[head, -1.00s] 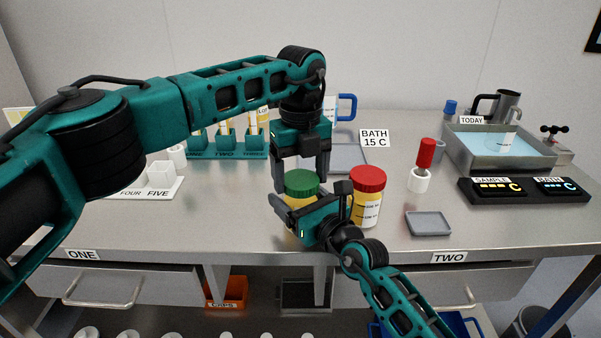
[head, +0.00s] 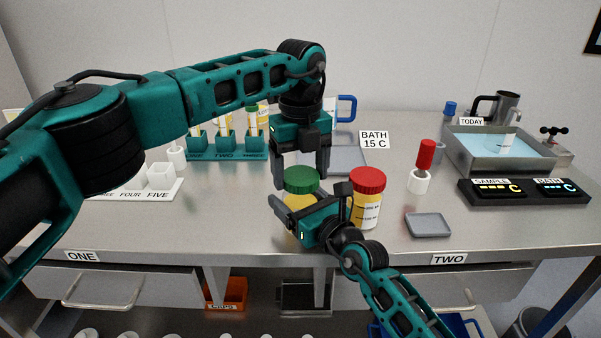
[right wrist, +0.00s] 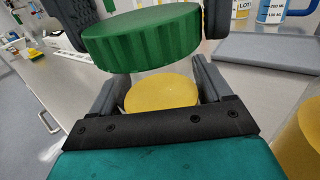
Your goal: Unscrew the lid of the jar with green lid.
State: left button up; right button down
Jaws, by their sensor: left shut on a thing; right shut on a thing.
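The green lid (head: 301,180) is between the fingers of my left gripper (head: 301,172), which reaches down from above and is shut on it. The jar (head: 299,201) with yellow contents stands below at the bench's front. My right gripper (head: 311,206) is shut around the jar's body from the front, hiding much of it. In the right wrist view, the green lid (right wrist: 142,38) sits above the yellow contents (right wrist: 162,93), with a pale gap between. I cannot tell whether the gap is clear jar wall or open space.
A red-lidded jar (head: 367,196) stands close to the right of my right gripper. A small grey tray (head: 429,225) and a red-handled tool in a white holder (head: 420,182) are further right. A teal tube rack (head: 226,148) is behind left.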

aim_at(300, 175)
pick_arm(q)
jog(key=shift+r, duration=0.5)
jog(key=shift+r, duration=0.1)
jog(key=shift+r, duration=1.95)
pick_arm(e)
grip_release()
